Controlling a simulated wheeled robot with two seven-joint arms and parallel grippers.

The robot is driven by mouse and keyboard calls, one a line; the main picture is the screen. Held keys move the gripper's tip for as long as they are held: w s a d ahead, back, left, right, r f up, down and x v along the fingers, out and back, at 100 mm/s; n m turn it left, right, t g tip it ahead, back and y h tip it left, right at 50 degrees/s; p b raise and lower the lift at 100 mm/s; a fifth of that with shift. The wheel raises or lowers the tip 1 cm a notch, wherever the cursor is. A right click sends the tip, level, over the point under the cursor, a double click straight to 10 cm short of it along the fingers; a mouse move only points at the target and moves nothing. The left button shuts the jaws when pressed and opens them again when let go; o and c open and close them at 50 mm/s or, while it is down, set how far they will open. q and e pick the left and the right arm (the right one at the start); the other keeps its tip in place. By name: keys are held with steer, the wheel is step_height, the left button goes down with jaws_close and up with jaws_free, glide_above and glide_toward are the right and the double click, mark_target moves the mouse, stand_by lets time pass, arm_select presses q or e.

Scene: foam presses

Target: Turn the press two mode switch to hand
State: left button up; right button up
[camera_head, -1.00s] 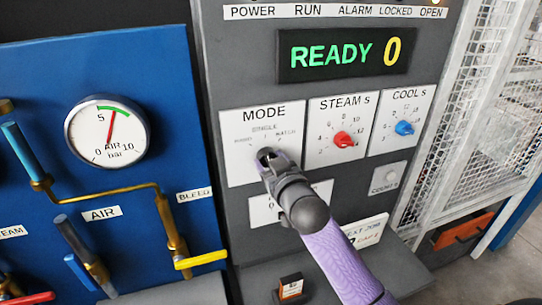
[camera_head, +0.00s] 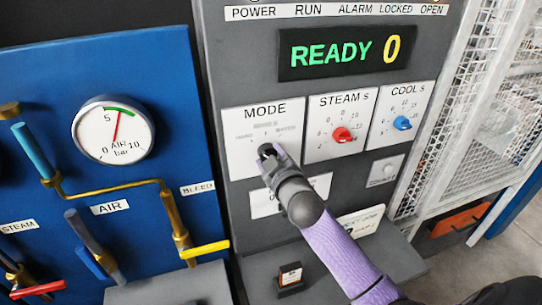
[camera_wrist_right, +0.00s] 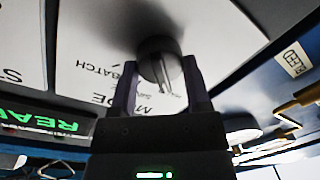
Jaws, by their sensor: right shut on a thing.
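The mode switch (camera_head: 265,149) is a dark round knob on a white plate (camera_head: 239,151) marked MODE, with several position labels above it. My right gripper (camera_head: 272,158) is at the knob, and its arm hides the plate's lower right part. In the right wrist view the knob (camera_wrist_right: 160,62) sits between the two fingers of the right gripper (camera_wrist_right: 162,85), which are shut on it. The position the knob points to is hard to read. My left gripper is not in view.
The display (camera_head: 345,50) reads READY 0. A red steam knob (camera_head: 341,134) and a blue cool knob (camera_head: 402,123) sit right of the mode plate. The blue air panel (camera_head: 60,110) with gauge, pipes and levers stands left. A mesh guard (camera_head: 462,130) stands right.

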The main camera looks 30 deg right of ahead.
stand_by(0.3)
steer(key=o, duration=1.3)
steer(key=b+v, duration=0.1)
steer(key=v, duration=0.9)
